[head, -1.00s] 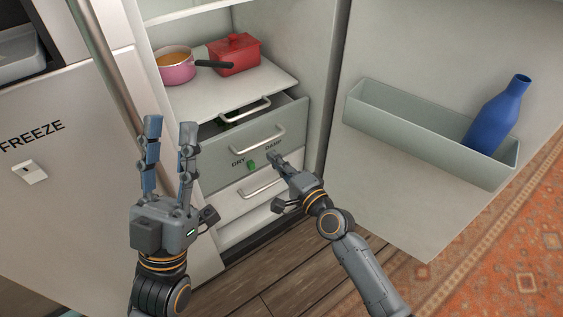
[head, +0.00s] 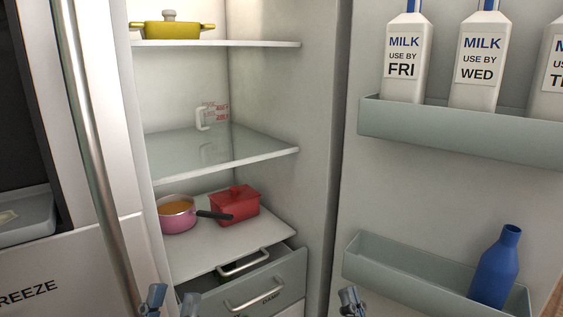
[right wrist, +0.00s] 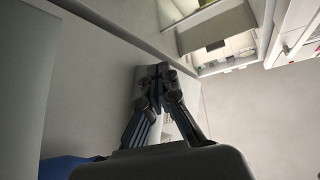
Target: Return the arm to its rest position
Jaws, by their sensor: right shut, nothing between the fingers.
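Only the fingertips of my left gripper (head: 170,299) show at the bottom edge of the head view. They are spread apart, with nothing seen between them, in front of the lower drawers. My right gripper (head: 351,299) shows at the bottom edge, right of the drawers and by the open fridge door's lower bin. In the right wrist view its fingers (right wrist: 153,74) meet at the tips, shut and empty. Both arms are hidden below the head view.
The fridge stands open. A pink pan (head: 178,217) and red pot (head: 235,205) sit on the lower shelf, above a grey drawer (head: 285,281) that sticks out. A yellow pot (head: 172,29) is on top. The door holds milk bottles (head: 405,60) and a blue bottle (head: 495,272).

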